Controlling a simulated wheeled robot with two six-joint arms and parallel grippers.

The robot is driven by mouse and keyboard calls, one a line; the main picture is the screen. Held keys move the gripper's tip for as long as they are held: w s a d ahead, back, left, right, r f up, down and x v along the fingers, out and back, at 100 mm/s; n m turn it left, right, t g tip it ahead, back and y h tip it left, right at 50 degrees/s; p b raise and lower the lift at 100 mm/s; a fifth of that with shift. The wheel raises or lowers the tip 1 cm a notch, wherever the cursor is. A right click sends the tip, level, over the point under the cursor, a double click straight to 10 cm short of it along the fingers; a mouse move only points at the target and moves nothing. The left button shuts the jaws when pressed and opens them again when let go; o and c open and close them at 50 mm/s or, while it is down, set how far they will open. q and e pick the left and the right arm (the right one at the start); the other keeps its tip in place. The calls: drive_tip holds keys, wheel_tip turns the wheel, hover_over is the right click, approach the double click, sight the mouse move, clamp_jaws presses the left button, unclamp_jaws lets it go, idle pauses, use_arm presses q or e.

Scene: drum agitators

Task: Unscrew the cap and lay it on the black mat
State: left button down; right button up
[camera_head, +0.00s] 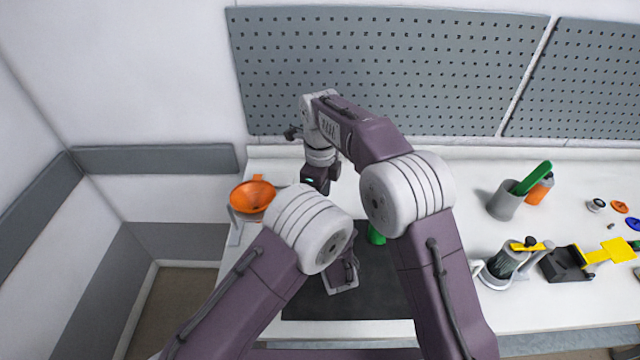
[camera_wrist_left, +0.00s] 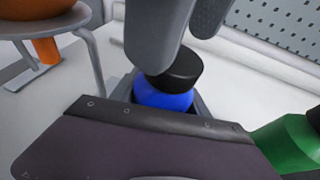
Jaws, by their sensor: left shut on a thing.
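In the left wrist view a blue bottle (camera_wrist_left: 163,97) stands between the dark jaws of my left gripper (camera_wrist_left: 160,104), which is shut on it. A black cap (camera_wrist_left: 178,70) sits at its top, slightly tilted in the picture. Grey fingers of my right gripper (camera_wrist_left: 184,48) come from above, one in front of the cap and one behind; whether they press on it is unclear. In the head view my right gripper (camera_head: 316,180) points down beside the funnel; my arms hide the bottle, cap and left jaws. The black mat (camera_head: 300,303) lies partly under my arms.
An orange funnel (camera_head: 252,196) on a stand is close on the left. A green object (camera_head: 376,236) stands at the mat between my arms. Pegboards line the back wall.

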drive_tip(key=shift+f, duration=1.15)
clamp_jaws()
drive_tip(key=n, duration=0.4)
drive_tip(key=shift+n, duration=0.4)
drive_tip(key=n, duration=0.9)
drive_tip(key=shift+n, duration=0.4)
drive_tip(key=n, duration=0.6)
drive_tip(key=shift+w+r, duration=0.1)
drive_tip(key=n, duration=0.6)
drive_tip(key=shift+n, duration=0.3)
drive_tip(key=n, duration=0.6)
drive_tip(key=shift+n, duration=0.3)
drive_tip(key=n, duration=1.2)
drive_tip(key=shift+r+n, duration=0.1)
drive_tip(key=shift+n, duration=0.3)
drive_tip(key=n, duration=0.7)
drive_tip(key=shift+a+r, duration=0.1)
drive_tip(key=shift+r, duration=0.1)
